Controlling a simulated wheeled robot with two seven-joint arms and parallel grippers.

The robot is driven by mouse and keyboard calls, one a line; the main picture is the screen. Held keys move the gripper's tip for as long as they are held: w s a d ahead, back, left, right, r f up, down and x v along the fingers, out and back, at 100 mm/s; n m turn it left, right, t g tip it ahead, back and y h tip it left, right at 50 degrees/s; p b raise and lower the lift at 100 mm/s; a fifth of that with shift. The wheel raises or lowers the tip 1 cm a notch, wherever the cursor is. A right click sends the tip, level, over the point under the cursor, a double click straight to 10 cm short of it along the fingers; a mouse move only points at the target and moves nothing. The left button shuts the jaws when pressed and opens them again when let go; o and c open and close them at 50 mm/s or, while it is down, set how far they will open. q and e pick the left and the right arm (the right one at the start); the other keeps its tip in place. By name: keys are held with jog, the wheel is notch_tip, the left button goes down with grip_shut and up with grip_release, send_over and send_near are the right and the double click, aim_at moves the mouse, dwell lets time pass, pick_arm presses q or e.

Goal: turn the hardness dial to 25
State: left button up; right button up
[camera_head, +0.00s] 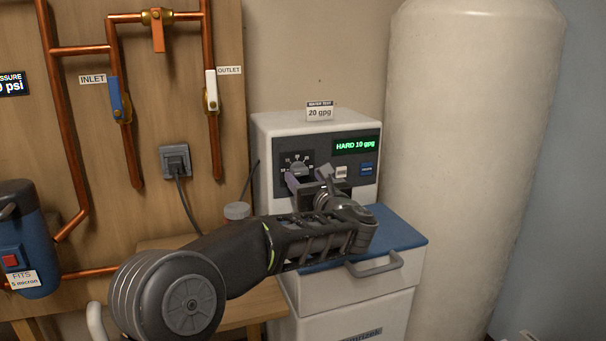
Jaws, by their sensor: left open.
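The hardness dial (299,168) is a grey knob on a dark scale plate on the front of the white softener control head (270,145). The green display (356,145) beside it reads "HARD 10 gpg". My left gripper (310,181) is open right in front of the dial, one finger just below the knob and the other to its right. I cannot tell whether either finger touches the knob. The gripper hides the lower part of the panel. My right gripper is not in view.
A card (320,111) on top reads "WATER TEST 20 gpg". A pale button (341,171) and a blue button (367,169) lie right of the gripper. A large tank (470,140) stands close on the right.

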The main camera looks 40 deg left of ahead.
pick_arm(q)
jog(key=shift+x, duration=1.1)
jog(key=shift+c, duration=0.3)
grip_shut()
